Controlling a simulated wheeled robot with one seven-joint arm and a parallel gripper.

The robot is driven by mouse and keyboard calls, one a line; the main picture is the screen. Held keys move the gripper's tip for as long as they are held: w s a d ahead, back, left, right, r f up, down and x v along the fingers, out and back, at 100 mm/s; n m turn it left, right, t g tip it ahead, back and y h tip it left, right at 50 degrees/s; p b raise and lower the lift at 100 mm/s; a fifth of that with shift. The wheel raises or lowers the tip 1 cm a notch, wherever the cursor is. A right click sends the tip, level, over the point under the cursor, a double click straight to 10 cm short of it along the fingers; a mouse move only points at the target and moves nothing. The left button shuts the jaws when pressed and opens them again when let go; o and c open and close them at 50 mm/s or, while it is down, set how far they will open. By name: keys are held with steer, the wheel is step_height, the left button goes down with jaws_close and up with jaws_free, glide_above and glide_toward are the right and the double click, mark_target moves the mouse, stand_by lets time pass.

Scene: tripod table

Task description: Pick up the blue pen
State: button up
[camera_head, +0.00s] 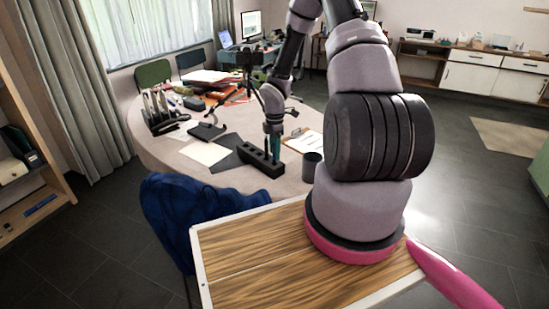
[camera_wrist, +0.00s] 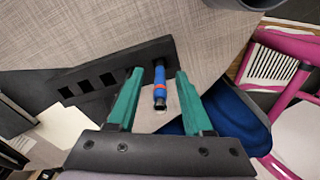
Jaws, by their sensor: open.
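The blue pen (camera_wrist: 159,88), with an orange-red band, stands in an end slot of a black block holder with square slots (camera_wrist: 88,98). The holder also shows on the table in the head view (camera_head: 250,159). My gripper (camera_wrist: 159,74) has green fingers and is open. Its fingers are on either side of the pen in the wrist view, with a gap visible on each side. In the head view my gripper (camera_head: 273,131) is just above the holder's right part, and I cannot make out the pen there.
The round table (camera_head: 187,170) holds papers, a black cup (camera_head: 312,164) right of the holder, a clipboard (camera_head: 303,141), and an organizer (camera_head: 160,115) at left. A blue chair (camera_head: 180,215) stands at the near edge. Other slots of the holder look empty.

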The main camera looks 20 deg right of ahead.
steer(key=shift+c, duration=0.3)
jaws_close()
